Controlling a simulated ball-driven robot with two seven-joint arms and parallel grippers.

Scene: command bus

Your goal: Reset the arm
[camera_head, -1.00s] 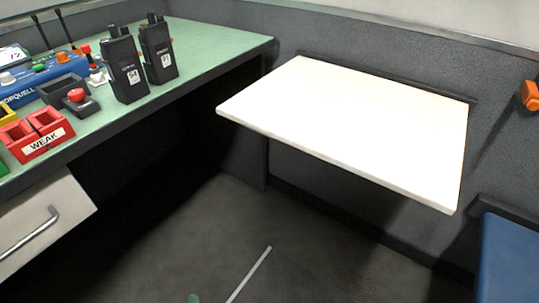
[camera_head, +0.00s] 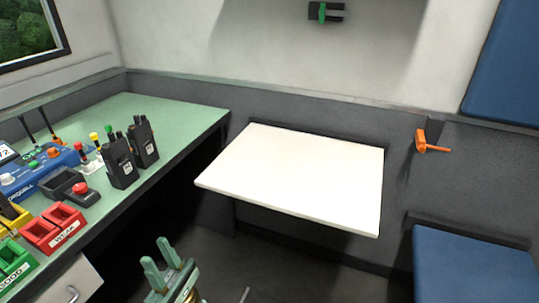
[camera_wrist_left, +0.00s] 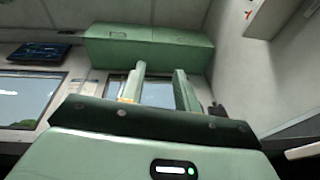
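My left gripper (camera_head: 167,254) is at the bottom of the head view, its two green fingers pointing up and apart with nothing between them. It is in free space in front of the green desk and the white table. In the left wrist view the same two fingers (camera_wrist_left: 158,80) stand apart and empty, facing windows and a green overhead cabinet (camera_wrist_left: 148,48). My right gripper is in neither view.
The green desk (camera_head: 170,112) at left carries two radios (camera_head: 122,163), red bins (camera_head: 55,228) and a blue device (camera_head: 38,172). A white folding table (camera_head: 300,178) juts from the wall. An orange handle (camera_head: 430,143) and blue seat (camera_head: 470,268) are at right. Dark floor lies between.

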